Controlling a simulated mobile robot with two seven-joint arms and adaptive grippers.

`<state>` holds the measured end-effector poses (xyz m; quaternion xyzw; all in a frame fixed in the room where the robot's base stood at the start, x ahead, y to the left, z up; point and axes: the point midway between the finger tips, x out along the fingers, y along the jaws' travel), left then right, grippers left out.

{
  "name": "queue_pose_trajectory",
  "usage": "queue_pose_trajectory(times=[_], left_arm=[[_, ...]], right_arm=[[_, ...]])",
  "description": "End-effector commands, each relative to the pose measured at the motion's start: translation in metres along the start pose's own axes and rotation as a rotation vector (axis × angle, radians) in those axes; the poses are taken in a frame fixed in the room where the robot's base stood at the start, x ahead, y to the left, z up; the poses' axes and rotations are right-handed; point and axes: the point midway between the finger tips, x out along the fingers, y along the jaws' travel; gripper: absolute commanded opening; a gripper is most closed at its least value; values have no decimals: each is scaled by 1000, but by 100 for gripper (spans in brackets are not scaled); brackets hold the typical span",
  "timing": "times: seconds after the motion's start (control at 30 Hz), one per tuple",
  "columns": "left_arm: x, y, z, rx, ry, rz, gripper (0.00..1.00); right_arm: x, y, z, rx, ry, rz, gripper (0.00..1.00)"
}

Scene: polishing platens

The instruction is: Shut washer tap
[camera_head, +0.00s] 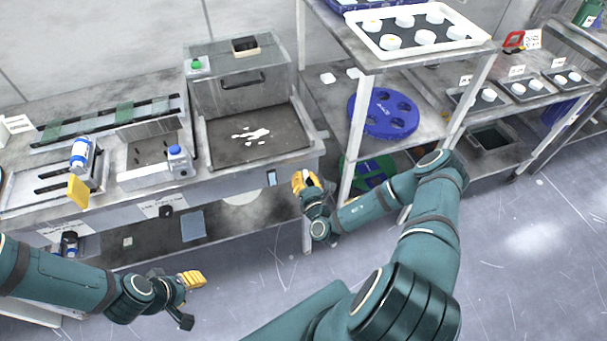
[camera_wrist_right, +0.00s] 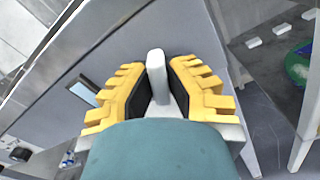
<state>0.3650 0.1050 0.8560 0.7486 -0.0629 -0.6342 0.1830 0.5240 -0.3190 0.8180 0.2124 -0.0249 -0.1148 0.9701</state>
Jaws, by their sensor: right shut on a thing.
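The washer tap (camera_wrist_right: 156,66) shows in the right wrist view as a pale, upright lever with a rounded end. It stands between the two yellow, black-padded fingers of my right gripper (camera_wrist_right: 158,92), which is shut on it. In the head view the right gripper (camera_head: 306,183) is at the right front corner of the steel washer (camera_head: 313,152), and its fingers mostly hide the tap. The lower part of the tap is hidden in the wrist view. My left gripper (camera_head: 190,298) is low at the lower left, away from the washer, with its fingers apart and empty.
A rack post (camera_head: 350,165) stands just right of my right gripper. Its shelves hold a blue platen (camera_head: 383,113), a green platen (camera_head: 366,172) and a white tray (camera_head: 370,46). The floor at right is clear.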

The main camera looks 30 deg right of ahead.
Motion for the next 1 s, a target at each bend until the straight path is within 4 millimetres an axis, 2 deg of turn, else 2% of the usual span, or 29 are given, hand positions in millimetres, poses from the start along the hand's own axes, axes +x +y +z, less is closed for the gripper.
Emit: queue_pose_trajectory(times=[0.1,0.4,1.0], left_arm=[[-10,4,-1,0,0,2,47],[-23,8,-2,0,-1,4,47],[-35,11,-4,-1,-1,7,47]], right_arm=[[1,1,3,113,-4,-1,0],[1,2,2,400,-4,-1,0],[1,2,3,934,-5,2,0]])
